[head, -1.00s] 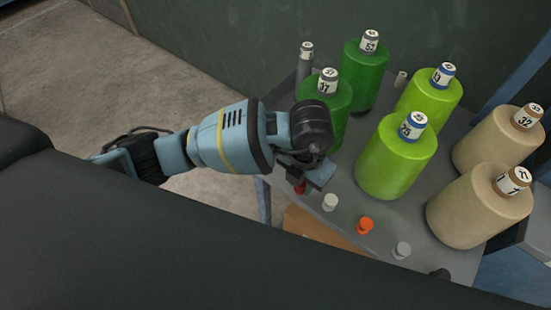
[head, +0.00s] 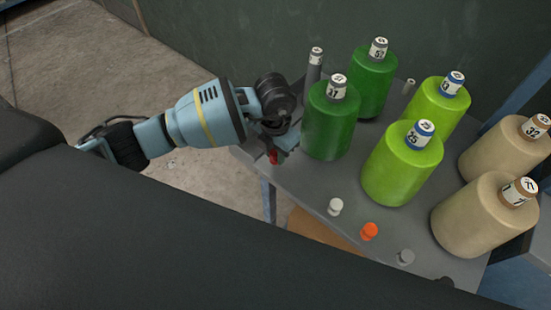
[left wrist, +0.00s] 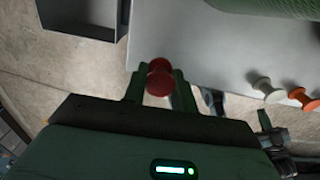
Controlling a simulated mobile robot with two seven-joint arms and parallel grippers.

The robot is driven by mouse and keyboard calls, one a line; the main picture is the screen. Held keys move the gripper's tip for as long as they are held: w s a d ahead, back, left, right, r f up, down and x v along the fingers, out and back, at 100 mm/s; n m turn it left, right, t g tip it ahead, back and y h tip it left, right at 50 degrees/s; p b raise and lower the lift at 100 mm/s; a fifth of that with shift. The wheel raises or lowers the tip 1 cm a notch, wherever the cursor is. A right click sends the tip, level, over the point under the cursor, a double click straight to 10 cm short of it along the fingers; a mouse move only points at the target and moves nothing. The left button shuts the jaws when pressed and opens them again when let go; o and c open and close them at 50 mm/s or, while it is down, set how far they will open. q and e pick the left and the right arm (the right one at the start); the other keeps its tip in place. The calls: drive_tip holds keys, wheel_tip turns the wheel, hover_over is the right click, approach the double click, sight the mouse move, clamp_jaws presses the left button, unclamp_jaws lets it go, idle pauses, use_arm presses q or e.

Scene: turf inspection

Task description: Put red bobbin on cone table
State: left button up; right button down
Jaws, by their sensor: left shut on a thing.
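My left gripper (head: 275,150) is shut on the red bobbin (head: 273,157) at the left edge of the grey cone table (head: 305,185). In the left wrist view the red bobbin (left wrist: 159,78) sits between the two fingertips, close to the table edge (left wrist: 170,35). I cannot tell whether it touches the tabletop. In the head view the gripper partly hides the bobbin. My right gripper is not in view.
Dark green cones (head: 330,120), lime green cones (head: 402,165) and beige cones (head: 485,215) crowd the table. A white bobbin (head: 335,206), an orange bobbin (head: 369,231) and a grey bobbin (head: 405,257) stand along its front edge. Bare tabletop lies between gripper and white bobbin.

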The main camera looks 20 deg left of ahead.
sight(276, 160)
use_arm(q)
drive_tip(key=shift+s+d+f, duration=0.1)
drive_tip(key=shift+s+f, duration=0.05)
drive_tip(key=shift+f, duration=1.35)
drive_tip(key=shift+f, duration=0.2)
drive_tip(key=o, duration=0.9)
drive_tip(key=shift+o, duration=0.2)
drive_tip(key=shift+r, duration=0.15)
wheel_tip(276, 160, up, 12)
drive_tip(key=shift+r+p, duration=0.1)
drive_tip(key=shift+p, duration=0.35)
